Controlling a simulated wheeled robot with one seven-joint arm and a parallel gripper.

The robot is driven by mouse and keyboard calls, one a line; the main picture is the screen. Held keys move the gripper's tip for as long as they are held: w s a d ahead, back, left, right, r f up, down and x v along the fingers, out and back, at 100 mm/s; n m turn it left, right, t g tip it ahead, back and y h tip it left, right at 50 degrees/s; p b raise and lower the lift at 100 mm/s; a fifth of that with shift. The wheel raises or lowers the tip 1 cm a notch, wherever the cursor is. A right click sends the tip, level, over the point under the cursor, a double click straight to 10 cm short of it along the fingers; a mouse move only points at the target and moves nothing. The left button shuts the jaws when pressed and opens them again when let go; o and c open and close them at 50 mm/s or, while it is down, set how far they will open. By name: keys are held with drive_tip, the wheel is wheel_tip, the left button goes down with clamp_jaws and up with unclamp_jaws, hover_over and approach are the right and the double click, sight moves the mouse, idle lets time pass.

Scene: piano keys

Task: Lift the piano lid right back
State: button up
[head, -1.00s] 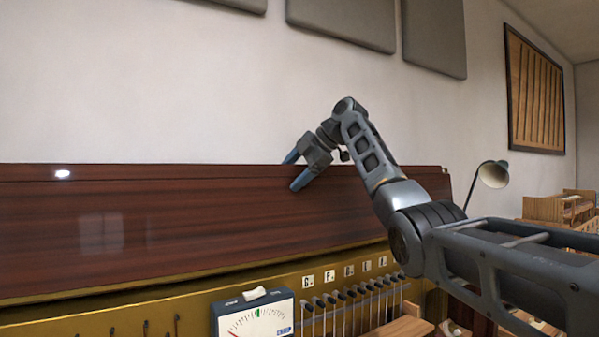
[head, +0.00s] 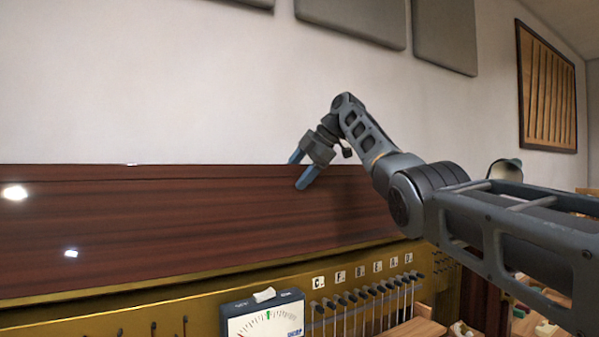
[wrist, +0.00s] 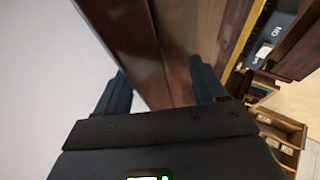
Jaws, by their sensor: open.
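The piano lid (head: 180,220) is a long, glossy, dark red-brown wooden panel. In the head view it stands raised and tilted, facing me, above the brass-coloured frame. My gripper (head: 298,178) is at the lid's upper edge, right of the picture's middle, with its two blue-grey fingers apart. In the wrist view the lid (wrist: 150,60) runs between the open fingers of my gripper (wrist: 165,88), with one finger on each side of its edge. I cannot tell whether either finger touches the lid.
A tuning meter (head: 262,317) stands in front of the brass frame (head: 150,312), beside a row of hammers (head: 365,300) under lettered tags. A lamp (head: 505,170) is at the right behind my arm. The white wall (head: 150,80) rises behind the lid.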

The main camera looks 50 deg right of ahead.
drive_tip(key=o, duration=0.9)
wheel_tip(320, 180, down, 2)
drive_tip(key=shift+w+f, duration=0.1)
drive_tip(key=shift+c, duration=0.8)
drive_tip(key=v, duration=0.3)
drive_tip(key=b+v, duration=0.1)
drive_tip(key=v, duration=0.3)
drive_tip(key=shift+w+r, duration=0.15)
drive_tip(key=shift+r, duration=0.2)
drive_tip(key=shift+c, duration=1)
drive_tip(key=shift+s+d+r, duration=0.1)
drive_tip(key=shift+s+r, duration=0.25)
drive_tip(key=shift+r, duration=0.25)
